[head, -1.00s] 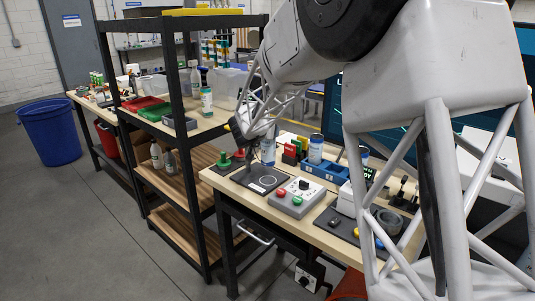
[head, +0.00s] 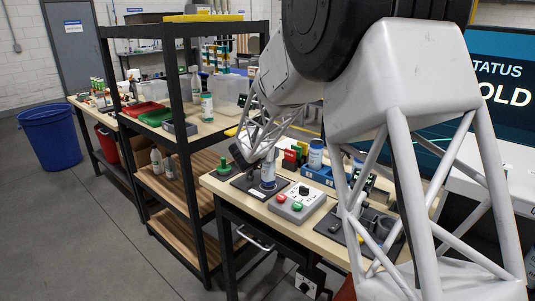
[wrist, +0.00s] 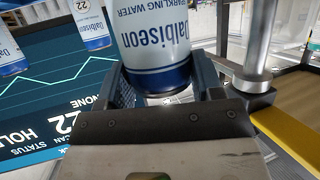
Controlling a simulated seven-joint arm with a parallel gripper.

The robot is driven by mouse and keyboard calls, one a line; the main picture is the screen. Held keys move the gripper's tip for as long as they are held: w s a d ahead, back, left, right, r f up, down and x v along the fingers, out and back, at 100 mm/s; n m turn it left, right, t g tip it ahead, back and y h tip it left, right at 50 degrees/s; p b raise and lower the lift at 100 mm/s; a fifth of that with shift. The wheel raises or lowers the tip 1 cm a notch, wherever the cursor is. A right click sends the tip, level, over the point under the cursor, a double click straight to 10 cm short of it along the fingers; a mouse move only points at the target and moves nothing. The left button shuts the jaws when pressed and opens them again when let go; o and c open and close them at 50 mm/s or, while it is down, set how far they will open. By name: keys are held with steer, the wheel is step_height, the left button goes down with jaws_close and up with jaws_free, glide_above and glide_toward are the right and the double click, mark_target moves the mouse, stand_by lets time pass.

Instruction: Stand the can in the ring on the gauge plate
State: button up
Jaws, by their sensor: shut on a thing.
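The white-and-blue can (head: 268,176) is upright in my gripper (head: 262,160), low over the gauge plate (head: 246,186), a dark plate at the left end of the bench. The can covers the place of the ring, so I cannot tell whether its base touches the plate or is inside the ring. In the wrist view, my gripper (wrist: 165,82) is shut around the can (wrist: 155,45), with a finger on each side; its label reads upside down there.
A grey button box (head: 297,201) with red and green buttons stands just right of the plate. A green-knobbed fixture (head: 224,167) is to its left. Another can (head: 316,153) stands behind, by a blue tray (head: 318,174). A black shelf (head: 187,140) is left of the bench.

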steer(key=shift+f, duration=0.4)
steer(key=o, duration=1.1)
steer(key=shift+v, duration=1)
steer(key=v, duration=1)
